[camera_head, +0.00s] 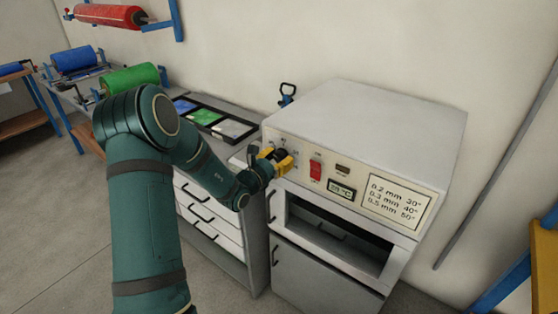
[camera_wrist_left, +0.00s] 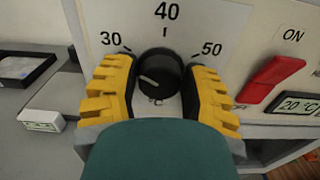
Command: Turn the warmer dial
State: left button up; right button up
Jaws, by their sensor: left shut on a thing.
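The warmer (camera_head: 370,125) is a pale box with an open front slot. Its black round dial (camera_wrist_left: 158,75) has a scale of 30, 40 and 50, and its white pointer line points left, below the 30 mark. My left gripper (camera_head: 279,159) has its yellow fingers on either side of the dial, also in the left wrist view (camera_wrist_left: 160,92), and is shut on it. In the head view the gripper hides most of the dial. The small display (camera_wrist_left: 298,104) reads 20 °C. My right gripper is in neither view.
A red switch (camera_head: 315,168) marked ON is right of the dial. A card (camera_head: 396,200) lists 0.2 mm 30°, 0.3 mm 40°, 0.5 mm 50°. A black tray with samples (camera_head: 213,118) lies on the counter to the left. A small white box (camera_wrist_left: 42,121) is beside the warmer.

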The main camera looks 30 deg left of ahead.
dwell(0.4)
pick_arm(q)
jog(key=o, duration=1.2)
jog(key=s, duration=1.2)
jog(key=shift+a, duration=0.45)
